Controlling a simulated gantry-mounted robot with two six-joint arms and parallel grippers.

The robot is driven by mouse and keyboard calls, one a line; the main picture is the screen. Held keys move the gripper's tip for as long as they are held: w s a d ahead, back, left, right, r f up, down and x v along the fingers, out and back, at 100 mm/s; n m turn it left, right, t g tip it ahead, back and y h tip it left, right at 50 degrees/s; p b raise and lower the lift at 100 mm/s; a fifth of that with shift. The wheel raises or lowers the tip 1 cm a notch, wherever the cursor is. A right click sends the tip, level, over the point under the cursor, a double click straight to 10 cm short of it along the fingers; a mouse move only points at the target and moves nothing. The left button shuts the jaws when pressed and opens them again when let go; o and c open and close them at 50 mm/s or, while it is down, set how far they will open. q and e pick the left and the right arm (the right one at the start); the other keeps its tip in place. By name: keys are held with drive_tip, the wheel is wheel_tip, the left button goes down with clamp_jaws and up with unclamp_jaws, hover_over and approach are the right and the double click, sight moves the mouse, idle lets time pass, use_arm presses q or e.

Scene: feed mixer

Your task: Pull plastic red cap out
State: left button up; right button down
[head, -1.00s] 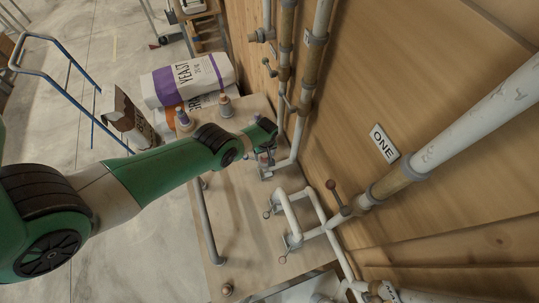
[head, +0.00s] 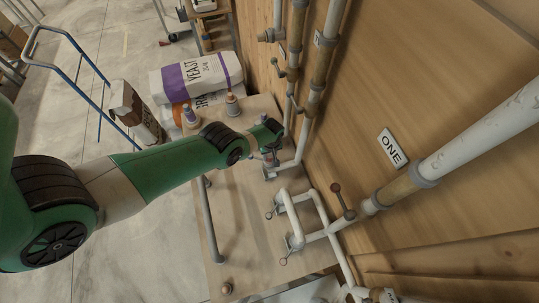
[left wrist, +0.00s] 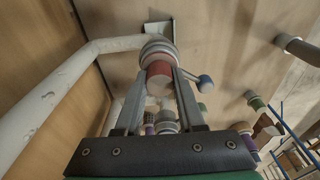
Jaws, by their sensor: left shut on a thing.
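The red cap (left wrist: 158,75) shows in the left wrist view as a dull red cylinder on the end of a pale ringed pipe fitting (left wrist: 158,48). My left gripper (left wrist: 161,80) has one finger on each side of the cap and is shut on it. The cap still lies in line with the fitting, and I see no clear gap between them. In the head view my left gripper (head: 268,152) is by the white pipes at the wooden wall, and the cap is too small and hidden to make out. My right gripper is not in view.
A sign reading ONE (head: 392,149) is on the wall. A blue cart (head: 75,68) stands on the floor at left.

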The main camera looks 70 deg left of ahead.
use_arm(q)
clamp_jaws()
drive_tip(key=shift+r, duration=0.2)
drive_tip(key=shift+r+p, duration=0.85)
drive_tip(key=shift+p, duration=0.2)
drive_tip(key=shift+r, duration=0.1)
